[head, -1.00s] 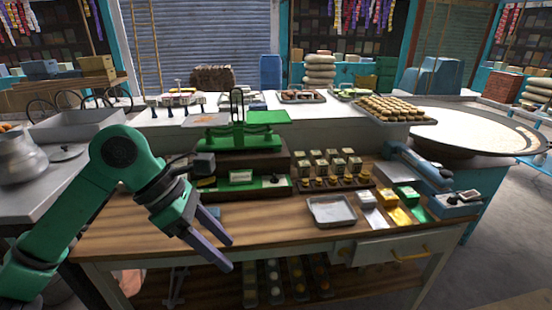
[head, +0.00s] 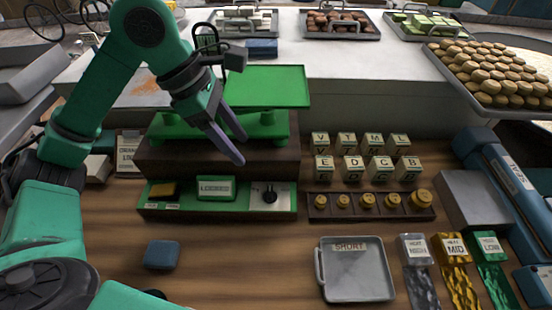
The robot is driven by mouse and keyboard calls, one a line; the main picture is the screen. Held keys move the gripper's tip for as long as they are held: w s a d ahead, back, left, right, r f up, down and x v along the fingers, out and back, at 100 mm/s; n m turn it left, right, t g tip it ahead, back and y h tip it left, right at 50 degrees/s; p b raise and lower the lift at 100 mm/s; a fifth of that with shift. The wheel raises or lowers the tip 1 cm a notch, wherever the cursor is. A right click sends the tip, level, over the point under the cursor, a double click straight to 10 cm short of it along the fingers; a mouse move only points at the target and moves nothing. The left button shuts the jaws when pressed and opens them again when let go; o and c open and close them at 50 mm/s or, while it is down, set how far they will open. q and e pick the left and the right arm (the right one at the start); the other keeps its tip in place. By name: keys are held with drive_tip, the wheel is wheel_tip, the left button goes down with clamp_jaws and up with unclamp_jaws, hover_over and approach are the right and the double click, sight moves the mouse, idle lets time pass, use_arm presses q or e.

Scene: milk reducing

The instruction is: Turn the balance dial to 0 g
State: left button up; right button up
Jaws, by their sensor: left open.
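The balance (head: 268,86) is green with flat pans on a dark wooden base, left of centre on the table. Its green front panel carries a small label plate (head: 216,188) and, at its right end, a black dial (head: 270,195) on a pale plate. The dial's markings are too small to read. My left gripper (head: 240,148) is open and empty, its fingers pointing down and right. In the picture it lies above and left of the dial, in front of the balance's wooden base, apart from the dial. My right gripper is not in view.
Lettered blocks (head: 365,158) and a dark rack of brass weights (head: 371,206) stand right of the balance. A grey tray (head: 356,270) marked SHORT lies in front. A blue block (head: 162,254) lies front left. Labelled cards and a blue device (head: 508,180) stand at right.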

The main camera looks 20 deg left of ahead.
use_arm(q)
drive_tip(key=p, duration=0.1)
approach(270, 192)
drive_tip(key=p+x, duration=0.1)
drive_tip(key=x, duration=0.7)
drive_tip(key=shift+w+p, duration=0.15)
drive_tip(key=shift+p, duration=0.15)
drive_tip(key=shift+f, duration=0.15)
drive_tip(key=shift+s, duration=0.2)
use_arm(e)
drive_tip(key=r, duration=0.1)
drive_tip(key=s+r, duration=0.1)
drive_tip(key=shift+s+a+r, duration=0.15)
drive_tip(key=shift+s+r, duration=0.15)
use_arm(q)
drive_tip(key=shift+w, duration=0.1)
clamp_jaws()
